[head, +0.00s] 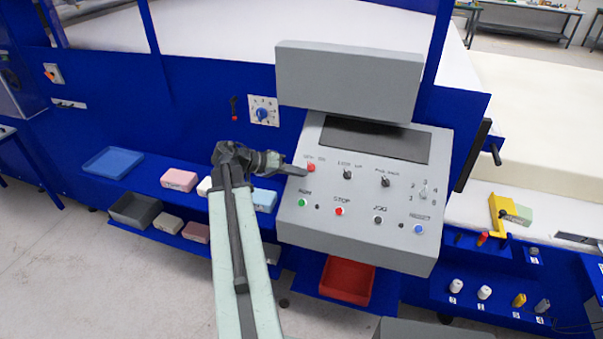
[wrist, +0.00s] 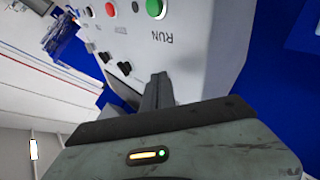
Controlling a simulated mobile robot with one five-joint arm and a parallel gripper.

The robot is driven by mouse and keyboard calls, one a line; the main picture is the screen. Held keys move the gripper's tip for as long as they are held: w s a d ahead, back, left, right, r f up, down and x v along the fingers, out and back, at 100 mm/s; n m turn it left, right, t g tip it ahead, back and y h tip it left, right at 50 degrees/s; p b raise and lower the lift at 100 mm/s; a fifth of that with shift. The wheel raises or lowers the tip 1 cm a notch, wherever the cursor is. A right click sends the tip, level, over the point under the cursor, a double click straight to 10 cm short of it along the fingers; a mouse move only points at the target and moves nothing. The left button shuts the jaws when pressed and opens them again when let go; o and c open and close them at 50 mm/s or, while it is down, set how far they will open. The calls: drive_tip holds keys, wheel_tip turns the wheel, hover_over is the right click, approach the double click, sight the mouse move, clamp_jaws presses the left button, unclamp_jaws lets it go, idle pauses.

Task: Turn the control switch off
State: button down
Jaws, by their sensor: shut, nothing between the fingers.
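A green RUN button (head: 303,202) and a red STOP button (head: 340,211) sit lower on the panel. A grey monitor box (head: 348,80) overhangs the panel top. A blue dial (head: 263,114) is on the blue wall to the left. A red bin (head: 346,279) is below.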

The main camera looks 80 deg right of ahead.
drive_tip(key=w+a+r+p, duration=0.2)
drive_tip(key=w+a+p, duration=0.1)
drive_tip(key=w+a, duration=0.5)
drive_tip(key=shift+w+a+r, duration=0.15)
drive_tip(key=shift+a+r, duration=0.05)
drive_tip(key=shift+a, duration=0.3)
drive_tip(key=w+a+f+n+t+h+b, duration=0.1)
drive_tip(key=w+a+f+n+t+b, duration=0.3)
drive_tip(key=w+a, duration=0.85)
drive_tip(key=w+a+f+n+t+h+b, duration=0.1)
drive_tip(key=w+a+f+n+t+b, duration=0.2)
drive_tip(key=w+a+f, duration=0.85)
drive_tip(key=w+a+f+n+t+y, duration=0.1)
drive_tip(key=w+a+n, duration=0.3)
drive_tip(key=a, duration=0.5)
drive_tip(key=w+a+f+n+t+y, duration=0.1)
drive_tip(key=w+a+n+y, duration=0.3)
drive_tip(key=a, duration=0.6)
drive_tip(key=w+a+f+n+t+y, duration=0.1)
drive_tip(key=w+a+f+n+y, duration=0.1)
drive_tip(key=a, duration=0.8)
drive_tip(key=w+n+y, duration=0.1)
drive_tip(key=w+n, duration=0.1)
drive_tip(key=shift+a+f+n+t, duration=0.2)
drive_tip(key=shift+f+n+t, duration=0.1)
drive_tip(key=shift+n, duration=0.1)
